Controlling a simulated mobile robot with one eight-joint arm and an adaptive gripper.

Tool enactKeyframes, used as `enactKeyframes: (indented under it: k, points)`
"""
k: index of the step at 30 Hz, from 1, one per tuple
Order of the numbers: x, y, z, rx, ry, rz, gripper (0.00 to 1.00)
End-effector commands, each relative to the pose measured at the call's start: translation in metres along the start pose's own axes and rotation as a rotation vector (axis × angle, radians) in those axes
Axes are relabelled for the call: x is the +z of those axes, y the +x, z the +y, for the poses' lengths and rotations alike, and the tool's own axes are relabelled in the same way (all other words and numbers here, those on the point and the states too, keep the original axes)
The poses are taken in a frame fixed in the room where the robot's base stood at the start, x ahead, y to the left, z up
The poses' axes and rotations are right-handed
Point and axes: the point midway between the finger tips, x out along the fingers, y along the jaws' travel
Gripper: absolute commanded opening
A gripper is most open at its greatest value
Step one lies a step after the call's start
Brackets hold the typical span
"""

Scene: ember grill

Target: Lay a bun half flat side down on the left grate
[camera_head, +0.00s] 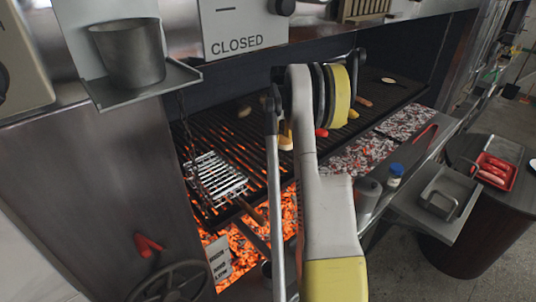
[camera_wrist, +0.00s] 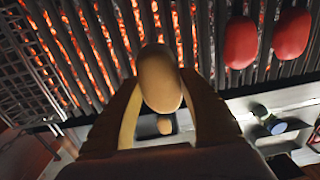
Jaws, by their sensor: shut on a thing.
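My gripper (camera_wrist: 160,100) is shut on a tan bun half (camera_wrist: 160,80), one finger on each side, with its rounded face toward the wrist camera. In the head view a tan piece, likely this bun half (camera_head: 286,142), shows beside my arm, which hides most of my gripper. The bun half is over the left grate (camera_head: 205,135), whose dark bars have glowing embers below. I cannot tell whether it touches the bars, and its flat side is hidden.
A wire basket (camera_head: 215,175) lies on the grate at the left. Two red round pieces (camera_wrist: 240,42) (camera_wrist: 290,35) lie on the bars at right in the wrist view. A small tan piece (camera_head: 244,111) lies farther back. A red tray (camera_head: 493,168) stands at far right.

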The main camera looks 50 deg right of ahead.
Motion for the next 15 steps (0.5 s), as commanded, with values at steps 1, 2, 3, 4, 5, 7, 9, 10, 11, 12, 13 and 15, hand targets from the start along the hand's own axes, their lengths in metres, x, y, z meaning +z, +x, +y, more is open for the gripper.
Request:
enactKeyframes:
  k: [1,2,3,4,5,7,9,10,11,12,13,15]
  points:
    - [0.01,0.008,0.006,0.0,-0.003,0.0,0.25]
    - [0.015,0.011,0.009,0.0,-0.003,0.0,0.25]
    - [0.02,0.015,0.013,0.0,-0.002,0.0,0.25]
    - [0.024,0.017,0.015,0.0,-0.002,0.0,0.25]
    - [0.026,0.019,0.016,0.0,-0.002,0.0,0.25]
    - [0.03,0.021,0.019,0.0,-0.001,0.0,0.25]
    - [0.032,0.024,0.02,0.0,0.0,0.0,0.25]
    - [0.033,0.026,0.02,0.0,0.0,0.0,0.25]
    - [0.033,0.028,0.021,0.0,0.0,0.0,0.25]
    - [0.033,0.033,0.021,0.0,0.0,0.0,0.25]
    - [0.033,0.038,0.021,0.0,0.0,0.0,0.25]
    - [0.032,0.05,0.021,0.0,0.0,0.0,0.25]
